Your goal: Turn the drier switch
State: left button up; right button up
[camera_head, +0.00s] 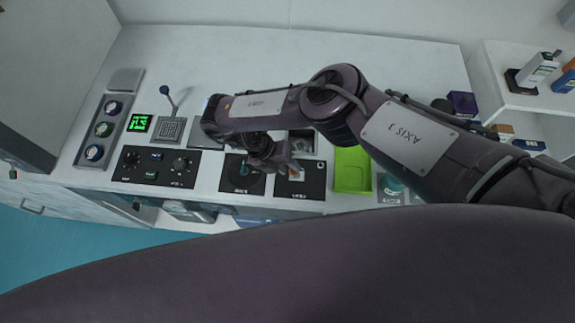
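My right arm comes in from the right and bends down over the bench. Its gripper (292,170) is at the black panel (313,190) near the bench's front edge, over the panel's upper left part. The panel's small label is too small to read with certainty, so I cannot tell if this is the drier panel. A small control beneath the fingertips is mostly hidden. I cannot tell whether the fingers touch it, or whether they are open or shut. A similar black panel (231,184) with a round teal knob lies just left. My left gripper is not in view.
A wide black panel with knobs (155,178), a grey strip of round dials (85,150), a green display (140,123) and a microphone-like stand (170,130) are at left. A lime green tray (351,186) lies right of the gripper. White shelves (495,70) stand far right.

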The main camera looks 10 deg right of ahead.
jog(key=b+v, duration=0.1)
jog(key=v, duration=0.6)
jog(key=shift+r, duration=0.2)
jog(key=shift+a, duration=0.1)
